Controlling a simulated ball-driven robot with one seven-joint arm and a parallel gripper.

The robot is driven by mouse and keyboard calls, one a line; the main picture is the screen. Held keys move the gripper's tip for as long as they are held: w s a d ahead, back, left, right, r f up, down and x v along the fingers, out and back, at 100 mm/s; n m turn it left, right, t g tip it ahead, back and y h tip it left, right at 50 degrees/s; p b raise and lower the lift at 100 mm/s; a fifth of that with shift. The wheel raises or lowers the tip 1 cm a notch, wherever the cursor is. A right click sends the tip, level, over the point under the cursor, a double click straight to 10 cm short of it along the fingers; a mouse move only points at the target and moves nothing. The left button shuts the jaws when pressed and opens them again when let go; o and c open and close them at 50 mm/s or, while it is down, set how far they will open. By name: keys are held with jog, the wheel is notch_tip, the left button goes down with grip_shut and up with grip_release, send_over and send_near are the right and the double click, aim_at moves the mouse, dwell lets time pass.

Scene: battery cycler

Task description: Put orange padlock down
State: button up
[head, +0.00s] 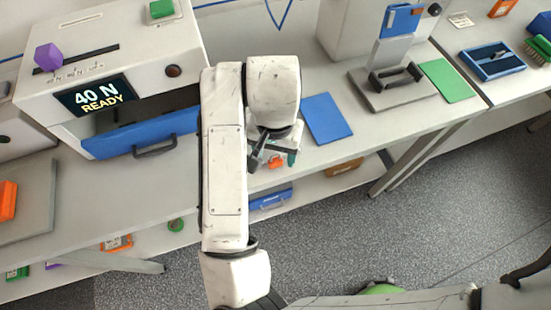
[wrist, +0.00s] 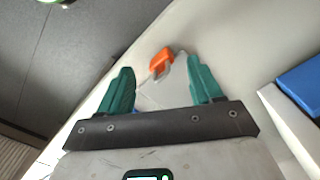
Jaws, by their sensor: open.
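The orange padlock (wrist: 161,60) lies on the pale bench top in the wrist view, with its grey shackle pointing down toward my gripper. My gripper (wrist: 159,78) is open, its two teal fingers apart on either side of the padlock. No finger visibly touches it. In the head view the padlock (head: 275,161) is a small orange patch below my arm, near the front edge of the bench. My gripper (head: 281,160) is partly hidden there by my own arm links.
A blue mat (head: 327,118) lies just right of my arm. A machine reading "40 N READY" (head: 110,85) stands at left with a blue drawer front (head: 140,133). A fixture (head: 400,78) and a green mat (head: 446,81) are farther right. A lower shelf runs beneath the bench.

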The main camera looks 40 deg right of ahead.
aim_at(274, 162)
jog(key=shift+f, duration=1.25)
jog(key=shift+c, duration=0.4)
jog(key=shift+r, duration=0.1)
grip_shut()
